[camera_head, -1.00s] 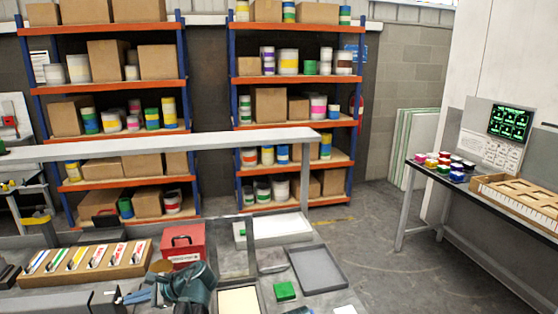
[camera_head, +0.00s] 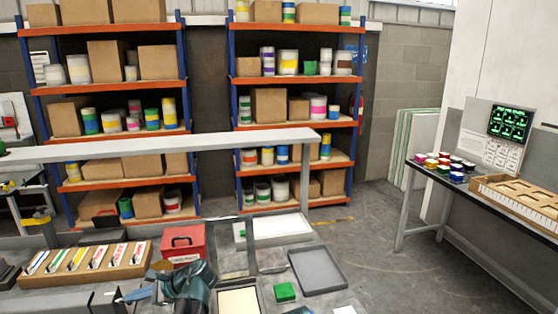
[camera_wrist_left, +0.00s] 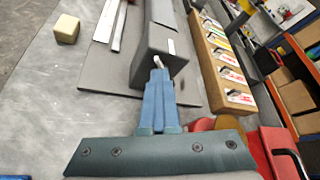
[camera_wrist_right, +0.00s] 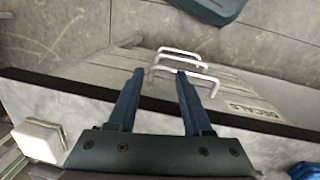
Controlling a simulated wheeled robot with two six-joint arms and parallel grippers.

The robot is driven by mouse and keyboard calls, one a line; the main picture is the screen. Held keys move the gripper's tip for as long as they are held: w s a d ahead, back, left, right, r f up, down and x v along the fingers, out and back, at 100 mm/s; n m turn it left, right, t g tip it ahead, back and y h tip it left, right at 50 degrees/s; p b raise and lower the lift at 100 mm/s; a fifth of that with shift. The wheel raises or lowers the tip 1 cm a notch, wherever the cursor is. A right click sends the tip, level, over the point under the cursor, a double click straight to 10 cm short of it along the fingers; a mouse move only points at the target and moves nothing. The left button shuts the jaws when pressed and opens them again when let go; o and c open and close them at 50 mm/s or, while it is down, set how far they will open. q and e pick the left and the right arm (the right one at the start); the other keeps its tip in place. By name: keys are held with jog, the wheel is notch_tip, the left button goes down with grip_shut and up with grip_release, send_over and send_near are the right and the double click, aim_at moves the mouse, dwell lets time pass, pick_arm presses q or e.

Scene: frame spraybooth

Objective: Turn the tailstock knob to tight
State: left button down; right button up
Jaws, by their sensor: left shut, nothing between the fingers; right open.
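In the left wrist view a grey block (camera_wrist_left: 158,52), which looks like the tailstock, sits at the end of a long grey bar. A small silver lever or knob part (camera_wrist_left: 146,62) shows on its near face. My left gripper (camera_wrist_left: 158,76) is shut and empty, its tips at that face beside the silver part; I cannot tell whether they touch. In the head view the left gripper (camera_head: 122,297) is low in the picture, by the right end of the grey body (camera_head: 60,302). My right gripper (camera_wrist_right: 157,73) is open and empty, above wire drawer handles (camera_wrist_right: 188,66).
A grey tray (camera_head: 318,269) and a green block (camera_head: 285,291) lie to the right. In the left wrist view a pale yellow block (camera_wrist_left: 66,28) lies on the bench.

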pick_arm(q)
jog(key=shift+w+a+r, duration=0.15)
jog(key=shift+w+r, duration=0.15)
jog(key=shift+w, duration=0.4)
jog(key=shift+r+p, duration=0.15)
jog(key=shift+p, duration=0.2)
jog(key=shift+s+r, duration=0.1)
jog(key=shift+r, duration=0.15)
jog(key=w+d, duration=0.1)
jog(key=d, duration=0.5)
jog(key=shift+w, duration=0.2)
